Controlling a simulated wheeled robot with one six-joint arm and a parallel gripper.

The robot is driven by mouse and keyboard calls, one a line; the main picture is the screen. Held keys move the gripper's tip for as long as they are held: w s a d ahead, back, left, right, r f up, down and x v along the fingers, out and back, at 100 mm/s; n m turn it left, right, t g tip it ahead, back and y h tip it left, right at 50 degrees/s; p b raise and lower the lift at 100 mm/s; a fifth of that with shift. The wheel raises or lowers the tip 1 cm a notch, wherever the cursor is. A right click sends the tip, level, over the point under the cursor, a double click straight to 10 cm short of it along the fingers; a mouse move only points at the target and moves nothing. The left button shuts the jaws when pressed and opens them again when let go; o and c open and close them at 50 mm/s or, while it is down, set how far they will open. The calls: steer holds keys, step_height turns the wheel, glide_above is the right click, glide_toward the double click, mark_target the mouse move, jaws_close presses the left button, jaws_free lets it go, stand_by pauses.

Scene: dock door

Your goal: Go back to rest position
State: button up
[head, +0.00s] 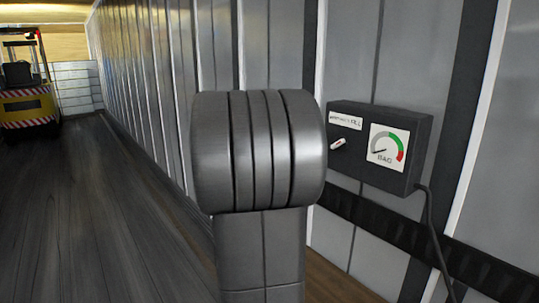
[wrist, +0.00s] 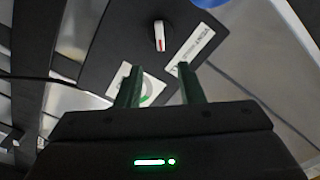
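My gripper (wrist: 160,88) shows in the wrist view, with its two dark green fingers spread apart and nothing between them. It points toward a dark control box, clear of the box's knob. In the head view my arm stands in the middle and hides part of the wall; the gripper itself is not visible there. The box (head: 346,170) hangs on the wall at the right, with a small white and red knob (head: 338,144) and a round gauge (head: 388,147) marked BAG. The knob also shows in the wrist view (wrist: 159,36).
A black cable (head: 431,235) hangs from the box's right side. A dark rail (head: 395,231) runs along the ribbed metal wall below the box. A yellow forklift (head: 27,85) stands far back on the left. The dark wooden floor (head: 100,215) on the left is clear.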

mark_target(336, 143)
steer(key=p+x, duration=0.2)
steer(key=x, duration=1)
steer(key=shift+r, duration=0.1)
steer(key=n, duration=0.1)
steer(key=n+p, duration=0.1)
steer(key=shift+a+n, duration=0.3)
steer(key=shift+n, duration=0.1)
steer(key=shift+n+p, duration=0.35)
steer(key=shift+n, duration=2.15)
